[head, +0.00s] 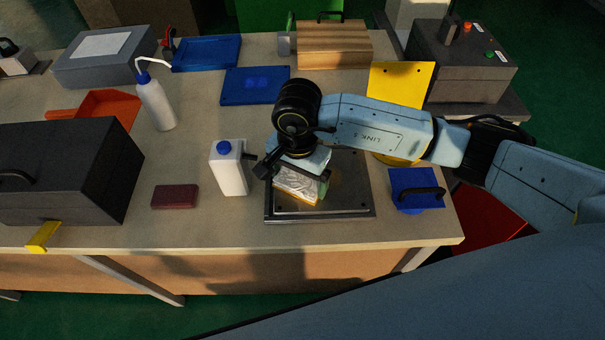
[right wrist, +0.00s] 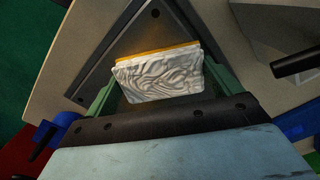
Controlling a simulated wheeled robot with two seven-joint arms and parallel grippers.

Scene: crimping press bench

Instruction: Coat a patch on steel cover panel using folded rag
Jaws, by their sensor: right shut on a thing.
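The steel cover panel (head: 345,205) lies flat near the front edge of the bench, dark grey with bolts at its corners; part of it also shows in the right wrist view (right wrist: 215,35). My right gripper (head: 300,180) is over the panel and shut on the folded rag (head: 297,187). The rag is white and crumpled with a yellow-orange edge, and it fills the space between the green fingers in the right wrist view (right wrist: 158,75). I cannot tell whether the rag touches the panel. My arm hides the panel's back part. My left gripper is not in view.
A white jug with a blue cap (head: 229,170) stands close left of the panel. A dark red block (head: 175,196) and a squeeze bottle (head: 155,100) are farther left. A blue item with a black handle (head: 417,190) is to the right.

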